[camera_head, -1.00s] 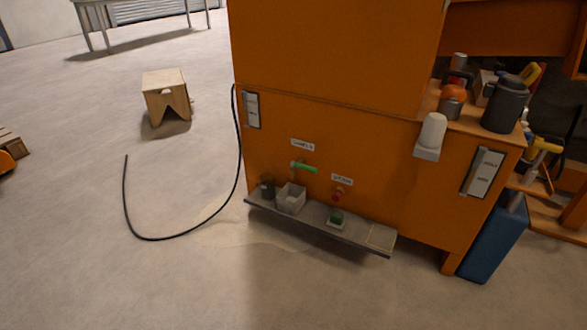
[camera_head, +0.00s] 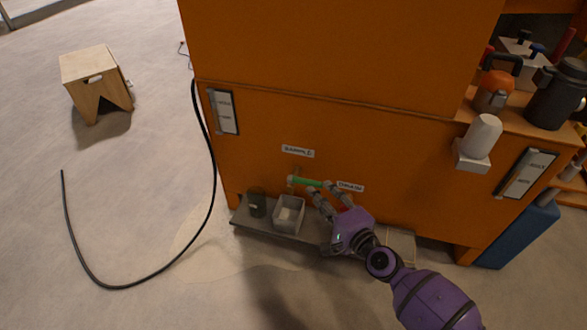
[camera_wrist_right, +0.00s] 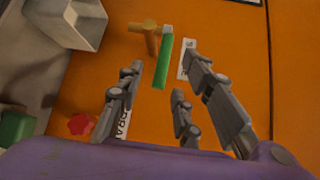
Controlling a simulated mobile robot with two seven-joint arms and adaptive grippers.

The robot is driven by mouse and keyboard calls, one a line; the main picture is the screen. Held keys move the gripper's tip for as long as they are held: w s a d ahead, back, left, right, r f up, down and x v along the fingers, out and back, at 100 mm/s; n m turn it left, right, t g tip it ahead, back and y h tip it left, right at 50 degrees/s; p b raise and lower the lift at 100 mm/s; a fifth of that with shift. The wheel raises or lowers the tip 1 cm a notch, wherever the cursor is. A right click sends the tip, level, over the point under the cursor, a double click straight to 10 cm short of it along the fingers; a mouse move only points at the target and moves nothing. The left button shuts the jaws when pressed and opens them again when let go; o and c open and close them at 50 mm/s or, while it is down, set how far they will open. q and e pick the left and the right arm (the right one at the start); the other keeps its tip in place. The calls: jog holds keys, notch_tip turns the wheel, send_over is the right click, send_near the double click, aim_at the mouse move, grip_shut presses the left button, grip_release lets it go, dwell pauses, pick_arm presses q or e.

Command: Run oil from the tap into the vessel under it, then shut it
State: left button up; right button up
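The tap with a green lever handle (camera_head: 305,181) sticks out of the orange cabinet front. In the right wrist view its brass body (camera_wrist_right: 151,38) and green lever (camera_wrist_right: 164,66) show. The lever lies roughly level in the head view. A grey, open square vessel (camera_head: 289,214) stands on the shelf below this tap. I cannot make out any oil in it or a stream from the tap. My right gripper (camera_head: 321,189) is at the lever's free end. Its fingers are spread, with the lever's end between or just beyond the tips; contact is unclear. My left gripper is not in view.
A dark green jar (camera_head: 257,202) stands left of the vessel on the narrow shelf (camera_head: 254,226). A red knob (camera_wrist_right: 80,124) and a green object (camera_wrist_right: 15,128) show in the wrist view. A black hose (camera_head: 212,170) loops over the floor at left. A white dispenser (camera_head: 479,142) juts out at right.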

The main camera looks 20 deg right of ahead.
aim_at(310, 182)
jog(key=shift+w+r+m, duration=0.25)
jog(key=shift+w+m, duration=0.05)
jog(key=shift+m, duration=0.1)
jog(key=b+x, duration=0.1)
jog(key=x, duration=0.5)
jog(key=shift+w, duration=0.25)
jog(key=shift+c, duration=0.7)
jog(key=c, duration=0.5)
grip_shut()
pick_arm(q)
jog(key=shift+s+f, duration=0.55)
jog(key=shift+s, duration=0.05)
